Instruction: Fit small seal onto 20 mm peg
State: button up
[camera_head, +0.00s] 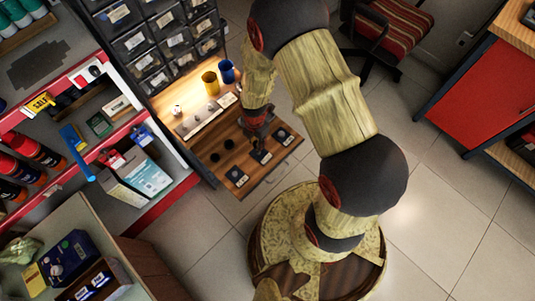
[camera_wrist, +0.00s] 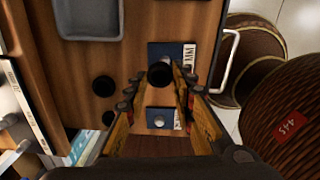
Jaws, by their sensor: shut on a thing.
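My gripper (camera_wrist: 160,78) is shut on a black ring-shaped seal (camera_wrist: 159,75), held between its fingertips. In the wrist view the seal appears in front of a blue plate (camera_wrist: 158,50) with a printed label. Any peg on that plate is hidden behind the seal, and I cannot tell whether the seal touches it. Nearer the bottom, another blue plate (camera_wrist: 151,126) carries a bare metal peg (camera_wrist: 159,121). Its label is too small to read. In the head view my gripper (camera_head: 256,138) is above the row of plates, with plates at the left (camera_head: 237,176), middle (camera_head: 260,156) and right (camera_head: 283,137).
Two more black seals, one larger (camera_wrist: 103,86) and one smaller (camera_wrist: 109,118), lie on the wood left of the plates. A grey tray (camera_wrist: 90,36) is at upper left. A metal handle (camera_wrist: 228,65) edges the board. Yellow (camera_head: 211,84) and blue (camera_head: 227,72) cups stand behind.

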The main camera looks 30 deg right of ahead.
jog(key=shift+s+d+r, duration=0.1)
jog(key=shift+s+r, duration=0.15)
jog(key=shift+s, duration=0.1)
jog(key=shift+f+b, duration=2.3)
jog(key=shift+f, duration=0.65)
jog(key=shift+r+p, duration=1.05)
jog(key=shift+p, duration=0.15)
dwell(0.4)
jog(key=shift+r+p, duration=0.3)
jog(key=shift+r, duration=0.05)
jog(key=shift+r, duration=0.25)
dwell(0.8)
jog(key=o, duration=0.5)
